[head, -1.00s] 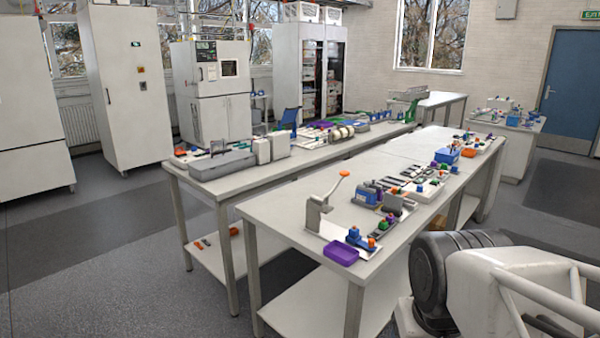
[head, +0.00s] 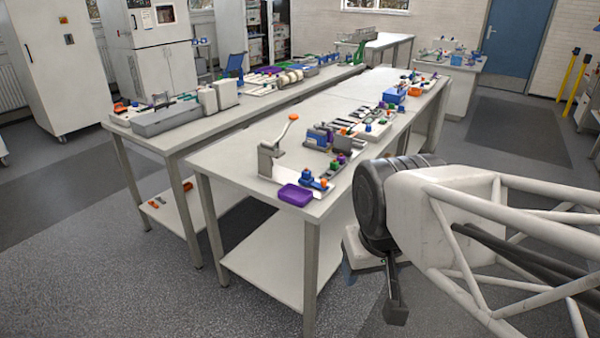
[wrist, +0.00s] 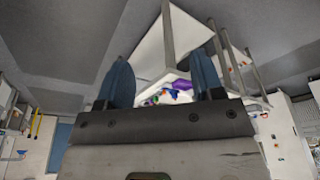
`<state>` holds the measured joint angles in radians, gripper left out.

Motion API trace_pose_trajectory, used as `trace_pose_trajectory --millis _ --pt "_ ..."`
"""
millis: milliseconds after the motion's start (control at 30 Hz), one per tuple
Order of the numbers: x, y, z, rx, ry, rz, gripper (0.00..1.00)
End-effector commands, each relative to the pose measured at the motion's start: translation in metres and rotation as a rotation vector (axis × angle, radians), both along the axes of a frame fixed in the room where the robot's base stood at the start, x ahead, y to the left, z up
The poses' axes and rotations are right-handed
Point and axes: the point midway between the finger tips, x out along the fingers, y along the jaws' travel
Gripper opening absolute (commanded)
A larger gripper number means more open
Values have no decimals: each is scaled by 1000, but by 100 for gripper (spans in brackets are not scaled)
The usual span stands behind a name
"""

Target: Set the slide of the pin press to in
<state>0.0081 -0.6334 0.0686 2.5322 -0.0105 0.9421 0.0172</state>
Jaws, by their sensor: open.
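The pin press, a grey upright body (head: 268,162) with a raised lever ending in an orange knob, stands near the front left corner of the near bench in the head view. Its slide is too small to make out, so I cannot tell its position. My gripper (wrist: 161,62) is open and empty in the wrist view, its two bluish fingers well apart. In the head view a dark finger of it hangs low, in front of the bench and well apart from the press.
A purple tray (head: 295,195) lies at the front edge of the near bench (head: 230,150), close to the press. Blue, green and orange small parts stand to the right of it. A second bench (head: 118,122) runs behind. Open floor lies in front.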

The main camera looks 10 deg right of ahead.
Motion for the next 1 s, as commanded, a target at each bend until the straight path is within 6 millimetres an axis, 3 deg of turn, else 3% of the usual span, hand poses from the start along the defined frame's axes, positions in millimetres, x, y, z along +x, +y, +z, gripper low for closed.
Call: trace_pose_trajectory --millis 433,500,667,867,1000 --pt "0 0 0 0 0 0 61" --pt "0 0 0 0 0 0 50" --pt "5 0 2 0 2 0 50" --pt "25 -1 9 -1 12 1 50" --pt "50 -3 16 -1 22 2 50"
